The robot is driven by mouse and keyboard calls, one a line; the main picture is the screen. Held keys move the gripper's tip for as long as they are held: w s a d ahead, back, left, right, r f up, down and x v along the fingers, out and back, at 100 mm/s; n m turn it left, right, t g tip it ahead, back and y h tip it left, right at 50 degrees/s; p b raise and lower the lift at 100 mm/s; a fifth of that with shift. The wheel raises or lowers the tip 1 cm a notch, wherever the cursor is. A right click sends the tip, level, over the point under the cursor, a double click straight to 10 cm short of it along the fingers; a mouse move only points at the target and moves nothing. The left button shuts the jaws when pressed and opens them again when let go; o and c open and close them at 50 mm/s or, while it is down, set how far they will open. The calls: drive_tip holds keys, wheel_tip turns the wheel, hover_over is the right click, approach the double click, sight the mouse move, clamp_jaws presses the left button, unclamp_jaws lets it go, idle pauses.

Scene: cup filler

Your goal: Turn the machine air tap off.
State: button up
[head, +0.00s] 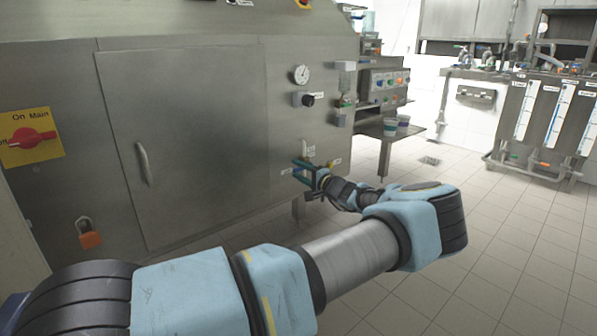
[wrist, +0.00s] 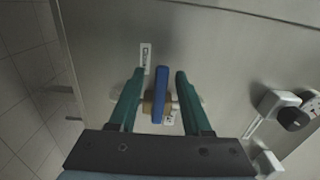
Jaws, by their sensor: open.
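The air tap shows in the wrist view as a blue lever handle (wrist: 161,92) on a brass-coloured body (wrist: 149,109) against the steel panel. My gripper (wrist: 160,72) is open, with one green finger on each side of the blue handle and a visible gap on both sides. The handle runs nearly parallel to the fingers in this view. In the head view my gripper (head: 304,170) is at the low right part of the machine front and largely hides the tap. Small labels sit around the tap; I cannot read them clearly.
Above the tap are a black knob (head: 308,100) and a pressure gauge (head: 301,74). To the left are a cabinet door (head: 190,140), a red main switch (head: 27,138) and an orange padlock (head: 89,239). Cups (head: 390,127) stand on a shelf at right. The tiled floor at right is mostly clear.

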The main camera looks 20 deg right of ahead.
drive_tip(key=v, duration=1)
drive_tip(key=shift+s, duration=0.2)
drive_tip(key=shift+d, duration=0.15)
drive_tip(key=a+f+n+g+y, duration=0.3)
drive_tip(key=a+n+g, duration=0.35)
drive_tip(key=a, duration=1.35)
drive_tip(key=s+a+n+g+h, duration=0.3)
drive_tip(key=s+a+g+h, duration=0.2)
drive_tip(key=s+a+g, duration=0.55)
drive_tip(key=s+a+r+n+t+h, duration=0.1)
drive_tip(key=s+a+r+h, duration=0.15)
drive_tip(key=s+r, duration=0.35)
drive_tip(key=s+a+r+n+t+h, duration=0.1)
drive_tip(key=s+a+r+h, duration=0.15)
drive_tip(key=s+r, duration=0.4)
wheel_tip(320, 180, up, 22)
drive_tip(key=s+p, duration=0.1)
drive_tip(key=p, duration=2.4)
drive_tip(key=shift+s+d+r+h, duration=0.2)
drive_tip(key=shift+d+h, duration=0.15)
drive_tip(key=shift+h, duration=0.05)
